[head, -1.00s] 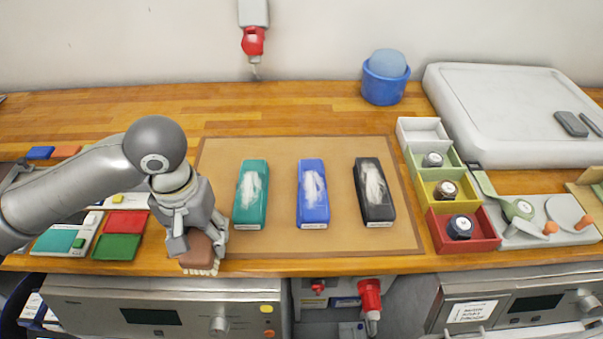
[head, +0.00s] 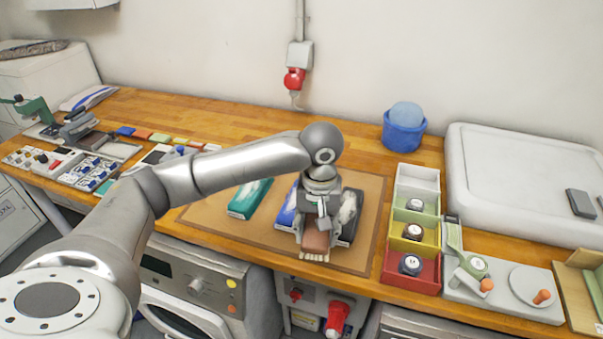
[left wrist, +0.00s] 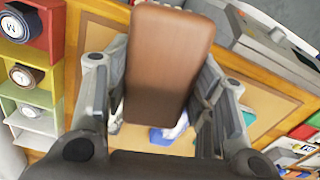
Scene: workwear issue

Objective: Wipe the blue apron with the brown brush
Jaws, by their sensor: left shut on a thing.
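My left gripper (head: 318,222) is shut on the brown brush (head: 316,242), its pale bristles facing down. The brush also fills the upper middle of the left wrist view (left wrist: 168,60), between the fingers. The folded blue apron (head: 285,214) lies on the brown mat, partly hidden behind my gripper; a blue corner with white powder shows in the left wrist view (left wrist: 160,137). The brush is over the front of the mat, between the blue and black aprons in the picture. Whether it touches anything cannot be told. My right gripper is out of view.
A green apron (head: 249,198) lies left of the blue one, a black apron (head: 352,210) right, both with white powder. The mat (head: 210,213) has bare room at left. Coloured bins (head: 412,277) stand to the right, a blue tub (head: 403,133) behind.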

